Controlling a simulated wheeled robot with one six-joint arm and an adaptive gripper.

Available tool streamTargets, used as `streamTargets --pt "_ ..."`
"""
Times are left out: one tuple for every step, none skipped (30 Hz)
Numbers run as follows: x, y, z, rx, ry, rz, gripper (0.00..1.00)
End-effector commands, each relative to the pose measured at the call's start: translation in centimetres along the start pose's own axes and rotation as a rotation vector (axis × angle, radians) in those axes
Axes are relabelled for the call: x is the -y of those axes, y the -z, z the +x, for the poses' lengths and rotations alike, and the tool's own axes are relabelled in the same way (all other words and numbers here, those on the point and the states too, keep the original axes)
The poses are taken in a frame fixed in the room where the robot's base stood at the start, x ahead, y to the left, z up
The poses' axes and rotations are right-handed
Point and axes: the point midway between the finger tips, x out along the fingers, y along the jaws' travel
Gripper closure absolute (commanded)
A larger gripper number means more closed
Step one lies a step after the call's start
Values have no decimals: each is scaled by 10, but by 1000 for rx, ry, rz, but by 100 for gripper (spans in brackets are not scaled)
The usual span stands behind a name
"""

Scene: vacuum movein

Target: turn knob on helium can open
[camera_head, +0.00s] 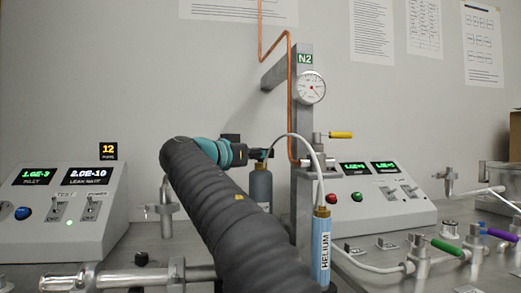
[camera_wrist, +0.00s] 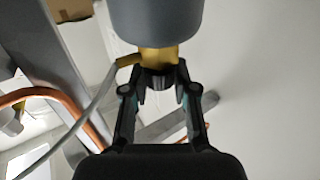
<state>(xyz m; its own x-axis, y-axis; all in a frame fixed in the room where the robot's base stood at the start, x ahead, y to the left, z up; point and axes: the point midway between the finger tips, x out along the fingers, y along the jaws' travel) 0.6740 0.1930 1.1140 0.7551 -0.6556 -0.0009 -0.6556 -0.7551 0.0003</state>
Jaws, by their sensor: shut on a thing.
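A grey can (camera_head: 261,187) stands upright behind my arm, its lower part partly hidden. In the wrist view the grey can (camera_wrist: 155,20) shows at the top, with a brass valve (camera_wrist: 155,55) and a dark knob (camera_wrist: 160,77) on it. My gripper (camera_wrist: 162,86) has its two fingers on either side of the knob, shut on it. In the head view my gripper (camera_head: 257,154) is at the can's top, reaching in from the left. A pale hose runs from the valve to a light blue cylinder (camera_head: 321,250) marked HELIUM.
A metal post (camera_head: 303,130) with a gauge (camera_head: 311,87) and a copper pipe (camera_head: 290,90) stands right behind the can. Control boxes stand at left (camera_head: 65,210) and right (camera_head: 385,195). Valves with coloured handles (camera_head: 447,247) are at the right.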

Motion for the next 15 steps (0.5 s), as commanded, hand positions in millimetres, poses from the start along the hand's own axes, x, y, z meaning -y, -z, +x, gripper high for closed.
streamTargets --pt "0 1 0 -2 -2 0 100" --pt "0 1 0 -2 -3 0 100" --pt "0 0 0 -2 -3 0 100" --pt "0 0 0 -2 -3 0 100" --pt "0 0 0 -3 -3 0 100" --pt "0 0 0 -3 -3 0 100" --pt "0 0 0 -3 -3 0 100" --pt "0 0 0 -3 -3 0 100" --pt "0 0 0 -3 -2 0 68" --pt "0 0 0 -3 -2 0 60" --pt "0 0 0 -2 -2 0 53" --pt "0 0 0 -2 -2 0 46" --pt "0 0 0 -2 -2 0 46" --pt "0 0 0 -2 -2 0 46" --pt "0 0 0 -2 -2 0 46"
